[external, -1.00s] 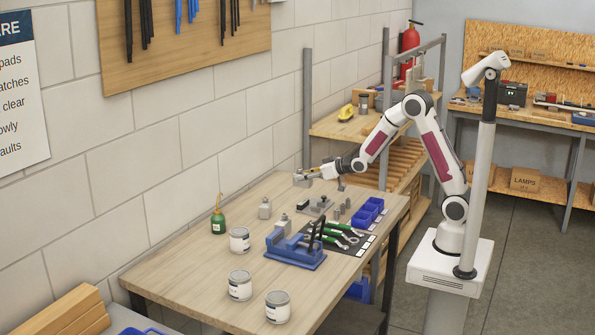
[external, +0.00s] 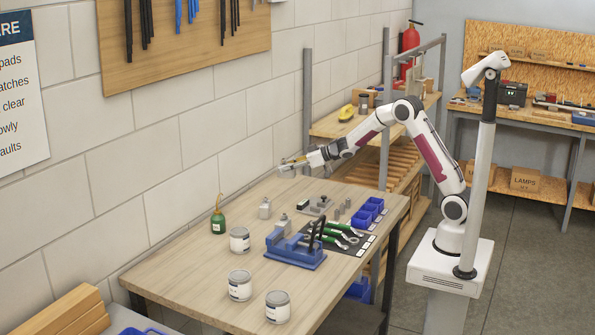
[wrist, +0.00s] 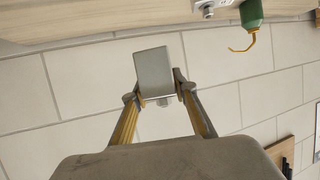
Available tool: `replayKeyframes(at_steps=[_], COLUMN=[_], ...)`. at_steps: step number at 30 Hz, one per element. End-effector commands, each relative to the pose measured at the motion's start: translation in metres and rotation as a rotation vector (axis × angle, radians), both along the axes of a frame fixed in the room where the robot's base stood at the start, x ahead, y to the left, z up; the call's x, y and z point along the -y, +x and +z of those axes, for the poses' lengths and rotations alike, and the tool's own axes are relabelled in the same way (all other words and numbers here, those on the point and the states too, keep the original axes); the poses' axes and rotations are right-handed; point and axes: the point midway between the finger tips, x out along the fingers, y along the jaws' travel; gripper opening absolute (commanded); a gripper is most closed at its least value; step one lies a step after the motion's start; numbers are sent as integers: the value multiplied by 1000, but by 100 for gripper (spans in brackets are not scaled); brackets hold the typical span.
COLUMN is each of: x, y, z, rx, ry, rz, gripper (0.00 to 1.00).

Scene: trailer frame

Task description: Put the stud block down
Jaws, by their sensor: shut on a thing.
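My gripper (external: 292,165) is shut on a grey stud block (external: 285,171) above the far left part of the workbench (external: 190,262), near the block wall. In the wrist view the stud block (wrist: 153,68) sits between both fingertips of my gripper (wrist: 156,90). A flat grey face shows, and a short round stud sticks out between the fingers. The block is clear of the wall and of the bench top. Its far side is hidden.
A similar grey studded block (external: 265,209) and a green oil can (external: 218,222) stand below on the bench. Several paint cans (external: 240,285), a blue vise (external: 295,248), a dark tool mat (external: 350,246) and blue bins (external: 370,210) take up other parts. The front left is bare.

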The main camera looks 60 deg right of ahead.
Motion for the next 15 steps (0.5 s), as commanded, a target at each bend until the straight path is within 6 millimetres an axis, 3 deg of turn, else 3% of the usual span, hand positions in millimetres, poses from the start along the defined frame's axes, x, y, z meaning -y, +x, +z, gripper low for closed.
replayKeyframes(at_steps=[15], x=[11], y=[31], z=[4], rx=[4], ry=[0], rz=[155], gripper=[0])
